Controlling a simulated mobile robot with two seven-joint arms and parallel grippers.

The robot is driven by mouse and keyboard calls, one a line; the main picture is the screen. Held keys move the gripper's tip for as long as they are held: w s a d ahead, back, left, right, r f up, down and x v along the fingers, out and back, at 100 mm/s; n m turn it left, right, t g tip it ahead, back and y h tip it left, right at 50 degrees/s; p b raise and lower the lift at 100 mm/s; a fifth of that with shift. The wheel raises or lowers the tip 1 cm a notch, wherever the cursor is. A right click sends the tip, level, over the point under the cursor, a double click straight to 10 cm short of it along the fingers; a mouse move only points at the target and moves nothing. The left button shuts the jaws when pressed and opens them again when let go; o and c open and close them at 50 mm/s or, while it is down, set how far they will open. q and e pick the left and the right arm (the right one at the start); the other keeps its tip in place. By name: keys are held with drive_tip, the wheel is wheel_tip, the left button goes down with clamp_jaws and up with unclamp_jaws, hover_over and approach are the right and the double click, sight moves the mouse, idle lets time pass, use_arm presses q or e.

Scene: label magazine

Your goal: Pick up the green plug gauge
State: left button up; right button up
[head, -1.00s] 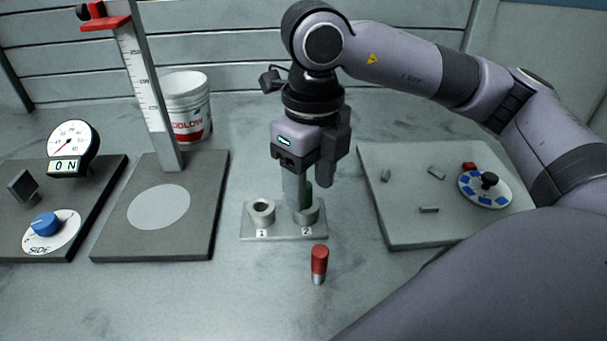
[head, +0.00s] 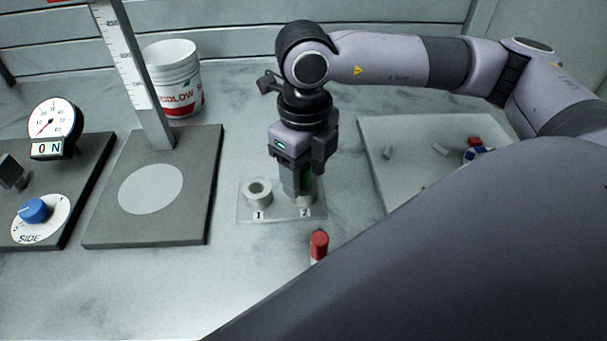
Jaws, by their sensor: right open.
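The green plug gauge (head: 308,180) stands upright at the socket marked 2 (head: 305,201) of a small light holder plate (head: 281,215). Only a strip of its green handle shows, between the fingers of my right gripper (head: 300,185). The right gripper points down over that socket, open, with its fingers around the green handle. The near finger hides most of the gauge. I cannot tell whether either finger touches it. My left gripper is not in view.
The socket marked 1 (head: 258,191) is empty, just left. A red-capped plug (head: 319,246) stands in front of the holder. A grey plate with a pale disc (head: 151,190) and a force gauge (head: 55,127) are left. A tray (head: 375,160) with small parts is right.

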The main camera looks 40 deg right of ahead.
drive_tip(key=shift+f, duration=0.1)
clamp_jaws()
